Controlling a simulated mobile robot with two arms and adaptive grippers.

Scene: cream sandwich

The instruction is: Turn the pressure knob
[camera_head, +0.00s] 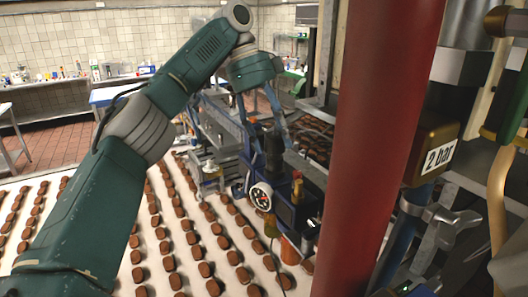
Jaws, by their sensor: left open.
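My left gripper (266,120) hangs fingers down from the teal arm that comes in from the left. Its two fingers are spread and nothing shows between them. Below the fingertips stands a dark upright knob (273,152) on a blue-black unit, which looks like the pressure knob. Whether the fingers touch it I cannot tell. A round pressure gauge (262,197) with a white face and red marking sits on the front of the unit, below the knob. My right gripper is not in view.
A thick red column (383,130) stands right of the unit. A white conveyor (150,215) with rows of brown biscuits runs at lower left. Metal machine parts surround the unit. Pipes and clamps fill the right edge. Worktables stand along the tiled back wall.

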